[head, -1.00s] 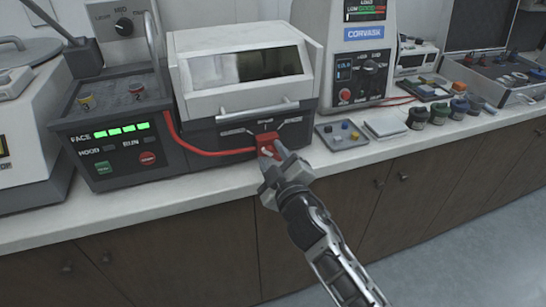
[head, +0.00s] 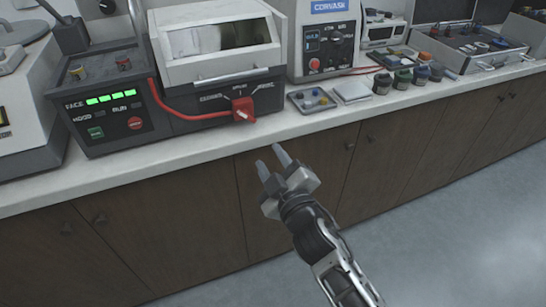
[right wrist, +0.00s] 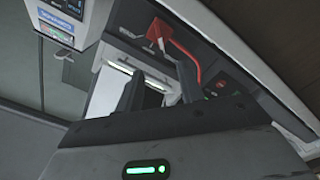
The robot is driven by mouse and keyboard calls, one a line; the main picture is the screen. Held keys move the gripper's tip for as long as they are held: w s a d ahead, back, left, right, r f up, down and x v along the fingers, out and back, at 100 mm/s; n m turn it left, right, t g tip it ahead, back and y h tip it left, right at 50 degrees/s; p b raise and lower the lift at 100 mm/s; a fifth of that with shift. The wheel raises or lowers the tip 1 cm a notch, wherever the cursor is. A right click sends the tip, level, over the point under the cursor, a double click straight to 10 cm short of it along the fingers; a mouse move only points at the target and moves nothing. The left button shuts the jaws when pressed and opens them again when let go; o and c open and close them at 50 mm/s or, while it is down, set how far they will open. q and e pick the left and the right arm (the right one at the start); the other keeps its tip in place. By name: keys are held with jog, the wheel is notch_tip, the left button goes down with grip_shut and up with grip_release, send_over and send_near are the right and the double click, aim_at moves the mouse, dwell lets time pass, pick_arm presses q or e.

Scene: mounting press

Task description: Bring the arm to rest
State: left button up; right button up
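My right gripper (head: 272,164) is in front of the counter's front edge, below the machine with the hinged lid. Its two fingers are apart with nothing between them, and it touches nothing. In the right wrist view the fingers (right wrist: 148,92) also stand apart. A red plug-like piece (head: 242,108) on a red cable sits at the front panel of the lidded machine (head: 215,60), apart from the gripper. It also shows in the right wrist view (right wrist: 160,30). My left gripper is not in view.
The white counter (head: 180,150) carries a control box with green lights (head: 110,115), a Corvask unit (head: 330,40), a small tray (head: 312,100), several dark jars (head: 403,80) and an open case (head: 480,45). The space in front of the cabinets (head: 400,150) is clear.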

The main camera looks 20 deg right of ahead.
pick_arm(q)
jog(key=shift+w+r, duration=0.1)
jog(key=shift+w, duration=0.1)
pick_arm(e)
jog(key=shift+w, duration=0.1)
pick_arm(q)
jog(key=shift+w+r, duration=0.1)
pick_arm(e)
jog(key=s+d+f+m+g+y, duration=0.1)
jog(key=s+f+m+g, duration=0.6)
jog(key=s+f, duration=0.9)
jog(key=s+d, duration=0.1)
jog(key=s, duration=0.2)
jog(key=shift+m+g, duration=0.3)
jog(key=shift+g, duration=0.1)
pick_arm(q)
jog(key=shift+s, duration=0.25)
pick_arm(e)
jog(key=shift+f, duration=0.1)
jog(key=shift+c, duration=0.4)
